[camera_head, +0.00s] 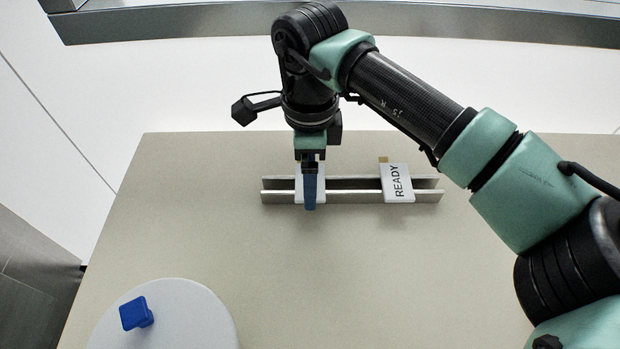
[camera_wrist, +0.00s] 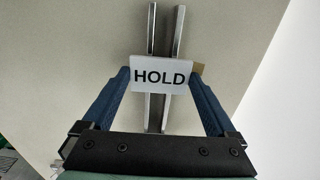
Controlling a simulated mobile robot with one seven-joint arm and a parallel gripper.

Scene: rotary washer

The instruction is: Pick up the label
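The white HOLD label (camera_wrist: 162,76) stands across a metal two-rail holder (camera_wrist: 152,38) in the wrist view. In the head view, that label (camera_head: 299,186) sits at the left part of the holder (camera_head: 350,185), partly hidden by my gripper (camera_head: 310,206). My gripper's two blue fingers (camera_wrist: 160,72) are apart, one on each side of the label. The fingertips are very close to its side edges; I cannot tell whether they touch. A second white label, marked READY (camera_head: 398,183), sits near the right end of the holder.
A round white disc (camera_head: 185,325) with a blue knob (camera_head: 136,313) is at the lower left of the beige table (camera_head: 330,290). The tabletop in front of the holder is clear. A metal edge (camera_head: 180,25) runs along the back.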

